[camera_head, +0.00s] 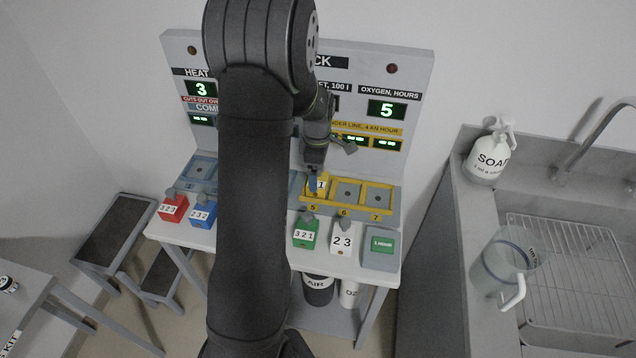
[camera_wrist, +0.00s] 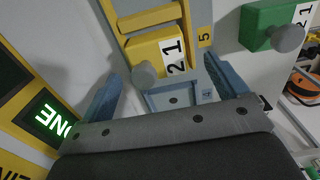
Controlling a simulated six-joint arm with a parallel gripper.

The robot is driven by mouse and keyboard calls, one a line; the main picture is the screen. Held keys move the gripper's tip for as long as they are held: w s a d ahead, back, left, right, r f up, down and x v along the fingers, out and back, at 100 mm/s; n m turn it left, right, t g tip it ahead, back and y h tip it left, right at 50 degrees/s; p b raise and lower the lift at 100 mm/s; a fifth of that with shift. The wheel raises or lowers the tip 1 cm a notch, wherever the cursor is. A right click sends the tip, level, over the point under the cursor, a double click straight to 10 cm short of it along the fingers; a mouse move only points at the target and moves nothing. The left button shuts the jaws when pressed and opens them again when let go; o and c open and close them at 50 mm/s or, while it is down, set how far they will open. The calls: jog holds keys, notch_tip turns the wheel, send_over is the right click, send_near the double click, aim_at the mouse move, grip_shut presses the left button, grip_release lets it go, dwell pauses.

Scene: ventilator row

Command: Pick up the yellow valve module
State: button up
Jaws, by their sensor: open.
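The yellow valve module (camera_head: 321,186) sits in the slot marked 5, at the left end of the yellow-framed rack (camera_head: 376,212), partly hidden by my gripper in the head view. In the wrist view the yellow module (camera_wrist: 150,47) shows a grey knob (camera_wrist: 143,73) and a white number label. My gripper (camera_head: 314,179) is above the module, pointing down. In the wrist view my gripper (camera_wrist: 162,70) is open, its two blue fingers apart on either side of the knob end of the module. I cannot tell whether either finger touches it.
A green module (camera_head: 305,234) and a white module (camera_head: 341,239) stand in front of the rack. Red (camera_head: 173,209) and blue (camera_head: 203,213) modules stand further left. Slots 6 and 7 are empty. The display panel (camera_head: 411,70) rises close behind.

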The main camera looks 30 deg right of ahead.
notch_tip(320, 180, down, 4)
jog(key=shift+d+r, duration=0.1)
jog(key=shift+r, duration=0.05)
jog(key=shift+w, duration=0.1)
jog(key=c, duration=1.3)
jog(key=shift+r, duration=0.1)
